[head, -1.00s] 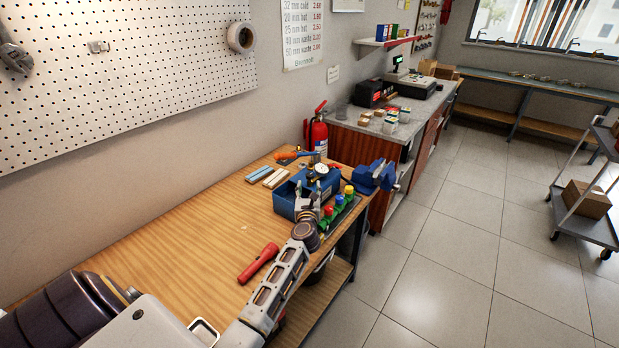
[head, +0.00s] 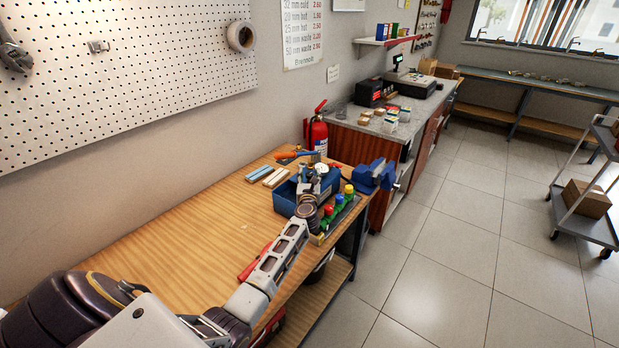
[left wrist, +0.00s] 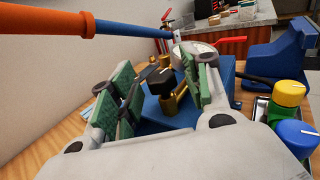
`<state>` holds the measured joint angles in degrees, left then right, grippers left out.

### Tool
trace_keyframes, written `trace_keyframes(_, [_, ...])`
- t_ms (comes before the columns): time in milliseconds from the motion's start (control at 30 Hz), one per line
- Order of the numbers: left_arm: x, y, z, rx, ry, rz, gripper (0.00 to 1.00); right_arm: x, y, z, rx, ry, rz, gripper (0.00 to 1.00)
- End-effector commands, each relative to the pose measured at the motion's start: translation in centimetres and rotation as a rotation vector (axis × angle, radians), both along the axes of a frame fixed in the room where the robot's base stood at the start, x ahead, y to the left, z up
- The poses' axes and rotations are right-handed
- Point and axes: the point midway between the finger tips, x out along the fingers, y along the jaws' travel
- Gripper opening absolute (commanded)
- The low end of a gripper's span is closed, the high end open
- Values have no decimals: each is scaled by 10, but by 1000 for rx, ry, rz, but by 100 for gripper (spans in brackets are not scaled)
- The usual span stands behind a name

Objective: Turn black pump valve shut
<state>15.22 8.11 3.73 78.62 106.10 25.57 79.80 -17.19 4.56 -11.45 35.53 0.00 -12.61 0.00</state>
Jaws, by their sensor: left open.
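The blue test pump (head: 284,197) stands near the far end of the wooden bench. Its pale round gauge shows in the left wrist view (left wrist: 196,47), with an orange-gripped blue lever (left wrist: 62,22) across the top left. The black valve knob (left wrist: 160,76) sits on brass fittings over the blue tank (left wrist: 165,114). My left gripper (head: 318,180) is over the pump; in the head view it hides the valve. In the left wrist view its green-padded fingers are apart, with the black knob between them. Contact cannot be told. My right gripper is out of view.
A row of coloured knobs, including yellow (left wrist: 289,92) and blue (left wrist: 298,136), stands close right of the pump. A blue vise (head: 375,175) is at the bench corner. A red torch (head: 250,265) lies partly behind my arm. The bench's left part is clear.

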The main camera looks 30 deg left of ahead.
Motion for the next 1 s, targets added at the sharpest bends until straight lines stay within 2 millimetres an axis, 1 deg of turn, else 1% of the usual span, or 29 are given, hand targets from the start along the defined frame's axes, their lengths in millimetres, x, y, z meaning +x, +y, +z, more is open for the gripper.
trace_keyframes(367, [2, 2, -1, 0, 1, 0, 48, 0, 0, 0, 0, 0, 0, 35])
trace_keyframes(467, [2, 2, -1, 0, 1, 0, 38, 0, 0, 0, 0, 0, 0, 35])
trace_keyframes(700, [2, 1, -1, 0, 1, 0, 7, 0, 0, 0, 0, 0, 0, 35])
trace_keyframes(733, [2, 1, -1, 0, 1, 0, 4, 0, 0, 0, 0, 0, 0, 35])
trace_keyframes(1000, [2, 2, 0, 1, 2, -11, 4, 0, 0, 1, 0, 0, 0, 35])
